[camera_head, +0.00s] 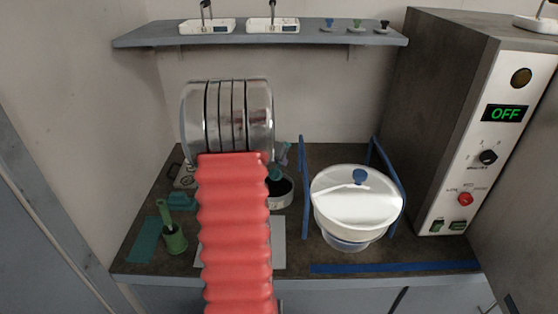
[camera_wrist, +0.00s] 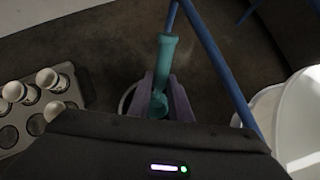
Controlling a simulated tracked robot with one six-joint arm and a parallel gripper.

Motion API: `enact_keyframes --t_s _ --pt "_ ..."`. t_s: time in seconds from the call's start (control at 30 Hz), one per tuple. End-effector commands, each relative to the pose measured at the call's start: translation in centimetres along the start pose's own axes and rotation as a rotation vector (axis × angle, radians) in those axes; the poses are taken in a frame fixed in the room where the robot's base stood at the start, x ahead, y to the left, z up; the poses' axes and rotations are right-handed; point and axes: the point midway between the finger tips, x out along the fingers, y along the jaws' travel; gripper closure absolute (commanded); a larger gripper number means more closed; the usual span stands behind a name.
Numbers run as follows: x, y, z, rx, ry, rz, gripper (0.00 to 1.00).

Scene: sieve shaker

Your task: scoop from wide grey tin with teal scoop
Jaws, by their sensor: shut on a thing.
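The teal scoop (camera_wrist: 166,60) is held between the purple fingers of my gripper (camera_wrist: 160,92) in the wrist view, its handle standing up between them. In the head view the teal scoop (camera_head: 275,173) shows just right of my red arm, at a round tin (camera_head: 281,203) with a pale wall and dark inside. My arm hides the tin's left part. In the wrist view a curved pale rim (camera_wrist: 126,100) shows beside the fingers, mostly hidden by my gripper. The scoop's bowl is hidden, so I cannot tell whether it touches or holds material.
A white lidded bowl (camera_head: 335,208) stands right of the tin between blue rails (camera_head: 304,195). A tray of white cups (camera_wrist: 70,82) lies left in the wrist view. A green holder (camera_head: 174,242) stands front left. A tall control box (camera_head: 425,120) bounds the right.

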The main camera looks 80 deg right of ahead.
Motion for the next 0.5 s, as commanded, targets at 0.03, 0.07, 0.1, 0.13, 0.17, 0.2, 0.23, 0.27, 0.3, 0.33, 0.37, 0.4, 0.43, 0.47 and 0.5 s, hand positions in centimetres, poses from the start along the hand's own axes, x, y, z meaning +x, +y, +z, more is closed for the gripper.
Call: enact_keyframes --t_s 0.03,0.07,0.1,0.13,0.17,0.2,0.23,0.27,0.3,0.33,0.37,0.4,0.43,0.47,0.5 --pt "0.00 -0.05 -0.12 -0.001 -0.009 -0.002 1.00" --pt "0.01 -0.08 -0.14 -0.002 -0.015 -0.004 1.00" --pt "0.00 -0.11 -0.16 -0.002 -0.024 -0.005 1.00" --pt "0.00 -0.12 -0.18 -0.002 -0.031 -0.005 1.00" --pt "0.00 -0.13 -0.21 -0.001 -0.037 -0.006 1.00" --pt "0.00 -0.13 -0.27 -0.001 -0.045 -0.006 1.00" --pt "-0.01 -0.13 -0.31 -0.003 -0.051 -0.006 1.00" --pt "-0.02 -0.11 -0.35 -0.001 -0.057 -0.005 1.00" --pt "-0.04 -0.06 -0.39 -0.001 -0.066 -0.004 1.00" --pt "-0.06 -0.02 -0.41 -0.003 -0.072 -0.002 1.00" --pt "-0.07 0.01 -0.46 -0.003 -0.078 -0.001 1.00" --pt "-0.09 0.06 -0.55 -0.003 -0.085 0.001 1.00" --pt "-0.11 0.10 -0.60 -0.003 -0.091 0.003 1.00" --pt "-0.10 0.08 -0.63 -0.004 -0.097 0.001 1.00" --pt "-0.09 0.03 -0.66 -0.004 -0.105 -0.001 1.00"
